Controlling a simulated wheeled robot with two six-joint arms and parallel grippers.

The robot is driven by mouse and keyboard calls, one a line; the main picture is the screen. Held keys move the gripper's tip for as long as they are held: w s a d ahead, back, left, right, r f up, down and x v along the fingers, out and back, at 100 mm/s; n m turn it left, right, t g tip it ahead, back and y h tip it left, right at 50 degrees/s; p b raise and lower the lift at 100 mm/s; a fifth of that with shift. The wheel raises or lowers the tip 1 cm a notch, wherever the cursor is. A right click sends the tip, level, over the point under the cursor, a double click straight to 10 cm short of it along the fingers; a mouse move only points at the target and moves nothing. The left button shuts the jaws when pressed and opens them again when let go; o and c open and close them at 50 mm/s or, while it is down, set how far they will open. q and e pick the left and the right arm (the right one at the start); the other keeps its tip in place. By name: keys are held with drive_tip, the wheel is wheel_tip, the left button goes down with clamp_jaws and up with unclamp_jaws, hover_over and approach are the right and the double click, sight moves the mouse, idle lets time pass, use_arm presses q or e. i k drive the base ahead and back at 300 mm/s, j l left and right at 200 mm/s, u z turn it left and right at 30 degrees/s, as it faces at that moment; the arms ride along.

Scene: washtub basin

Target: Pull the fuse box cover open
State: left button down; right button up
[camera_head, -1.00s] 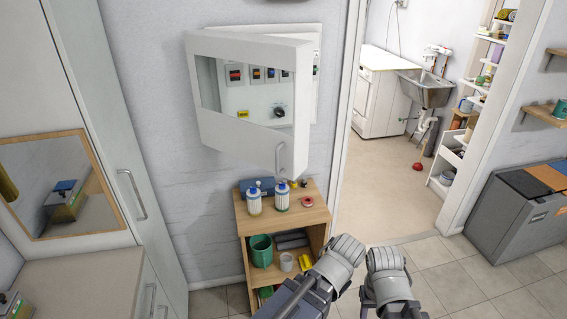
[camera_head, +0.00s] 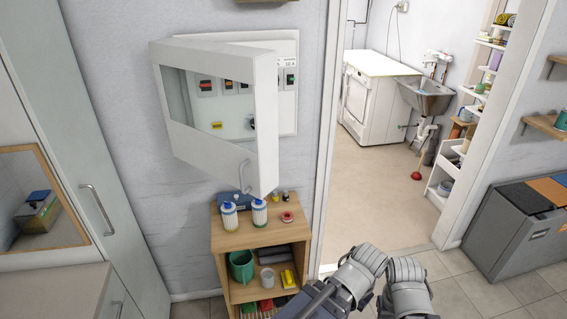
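The white fuse box (camera_head: 289,112) is mounted on the wall left of the doorway. Its white cover (camera_head: 262,122) has a clear window and stands ajar, swung out from the box on its left side. A handle (camera_head: 245,177) is near the cover's lower right corner. Switches show through the window and past the cover's right edge. The grey ends of my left arm (camera_head: 362,268) and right arm (camera_head: 408,280) are close together at the bottom, below and right of the cover and apart from it. Their fingertips cannot be made out.
A wooden shelf unit (camera_head: 262,236) with bottles (camera_head: 259,212) on top stands below the cover. A tall white cabinet (camera_head: 108,150) is at the left. The doorway (camera_head: 385,195) lies to the right, with a grey bin (camera_head: 510,225) beyond it. Tiled floor between is clear.

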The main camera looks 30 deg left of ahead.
sight(256, 175)
drive_tip(key=i+l+z, duration=0.35)
drive_tip(key=i, duration=0.15)
drive_tip(key=i+l+z, duration=0.1)
drive_tip(key=i+z, duration=0.3)
drive_tip(key=i+l+u, duration=0.25)
drive_tip(key=i, duration=0.6)
drive_tip(key=i+u, duration=0.3)
drive_tip(key=u, duration=0.15)
drive_tip(key=i+u, duration=0.3)
drive_tip(key=u, duration=0.2)
drive_tip(key=i+u, duration=0.2)
drive_tip(key=u, duration=0.3)
drive_tip(key=i+l+u, duration=0.15)
drive_tip(key=u, duration=0.3)
drive_tip(key=i+l+u, duration=0.15)
drive_tip(key=u, duration=0.35)
drive_tip(key=i+l+u, duration=0.15)
drive_tip(key=u, duration=0.35)
drive_tip(key=i+l+u, duration=0.25)
drive_tip(key=l+u, duration=0.3)
drive_tip(key=i+l+u, duration=0.25)
drive_tip(key=k, duration=0.1)
